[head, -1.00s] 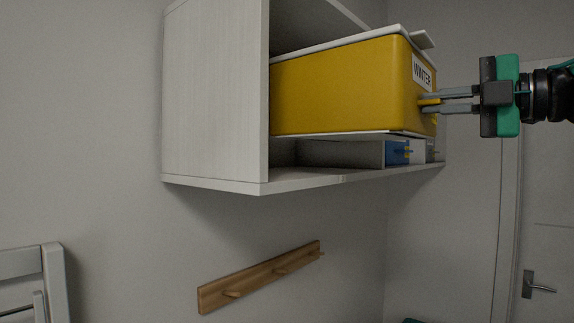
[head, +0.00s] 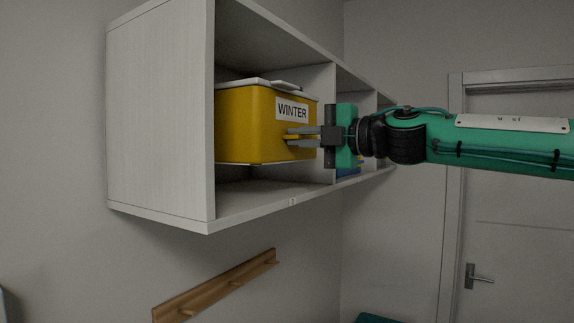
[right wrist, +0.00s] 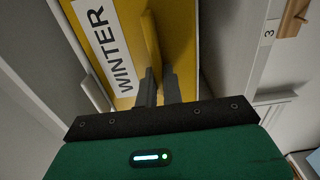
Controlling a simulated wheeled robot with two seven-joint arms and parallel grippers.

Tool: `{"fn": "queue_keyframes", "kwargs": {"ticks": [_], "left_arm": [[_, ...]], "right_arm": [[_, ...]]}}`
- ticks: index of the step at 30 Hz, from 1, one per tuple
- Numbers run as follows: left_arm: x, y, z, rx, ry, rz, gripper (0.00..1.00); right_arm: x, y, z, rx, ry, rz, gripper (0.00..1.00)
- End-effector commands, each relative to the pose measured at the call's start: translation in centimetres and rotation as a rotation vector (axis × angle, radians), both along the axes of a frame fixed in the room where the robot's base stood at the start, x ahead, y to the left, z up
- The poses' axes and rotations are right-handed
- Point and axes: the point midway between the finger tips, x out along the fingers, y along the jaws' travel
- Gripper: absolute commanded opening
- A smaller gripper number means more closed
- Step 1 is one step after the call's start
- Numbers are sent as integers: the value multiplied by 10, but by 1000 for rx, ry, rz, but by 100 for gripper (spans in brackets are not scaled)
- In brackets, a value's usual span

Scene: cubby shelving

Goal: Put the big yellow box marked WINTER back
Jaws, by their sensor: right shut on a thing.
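The big yellow box (head: 240,125) has a pale lid and a white WINTER label (head: 292,110). It is at the nearest, left-hand compartment of the wall shelf (head: 160,120), at least partly inside. Its underside is above the compartment floor, with a dark gap below. My right gripper (head: 295,137) is shut on the yellow handle on the box's front. The right wrist view shows the handle (right wrist: 151,45) between the fingers and the label (right wrist: 104,45) beside it. The box's back is hidden. My left gripper is not in view.
Upright dividers (head: 325,85) separate the compartments. A blue thing (head: 348,172) shows in the compartment to the right, partly behind my gripper. A wooden peg rail (head: 220,285) is on the wall below. A door (head: 520,230) stands at the right.

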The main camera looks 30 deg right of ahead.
Motion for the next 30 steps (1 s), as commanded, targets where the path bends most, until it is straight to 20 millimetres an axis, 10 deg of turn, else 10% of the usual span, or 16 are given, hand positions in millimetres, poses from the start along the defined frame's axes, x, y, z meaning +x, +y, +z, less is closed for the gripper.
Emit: {"fn": "queue_keyframes", "kwargs": {"ticks": [30], "left_arm": [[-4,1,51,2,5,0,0]], "right_arm": [[26,15,-61,3,-2,0,0]]}}
